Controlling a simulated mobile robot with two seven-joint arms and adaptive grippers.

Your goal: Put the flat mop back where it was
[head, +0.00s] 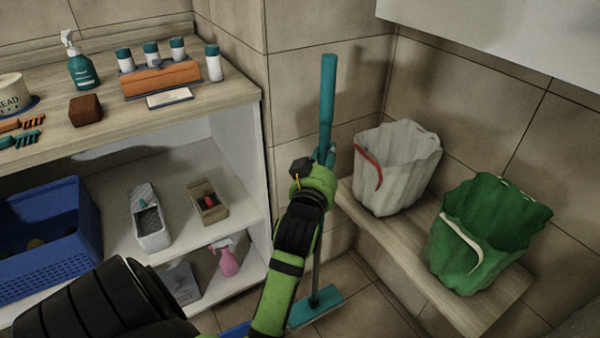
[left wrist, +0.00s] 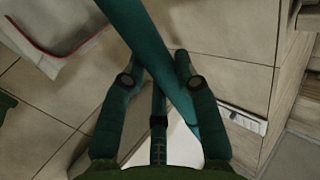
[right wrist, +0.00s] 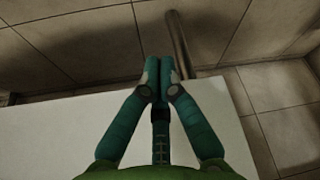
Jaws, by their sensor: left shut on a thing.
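The flat mop (head: 328,90) stands nearly upright in the corner gap between the shelf unit and the wooden bench. It has a long teal handle and a flat teal head (head: 318,307) low down, at or near the tiled floor; exact contact cannot be told. My left gripper (head: 325,157) is shut on the handle, partly hidden behind my wrist. In the left wrist view the handle (left wrist: 160,70) runs diagonally between the fingers. My right gripper (right wrist: 159,68) is outside the head view. In the right wrist view its fingers meet with nothing between them, over a white surface.
The shelf unit (head: 240,92) on the left carries a spray bottle (head: 82,68), a wooden caddy and several small items. A blue basket (head: 50,240) sits lower. A white bin (head: 398,165) and a green bin (head: 485,235) stand on the bench (head: 370,225) at right.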

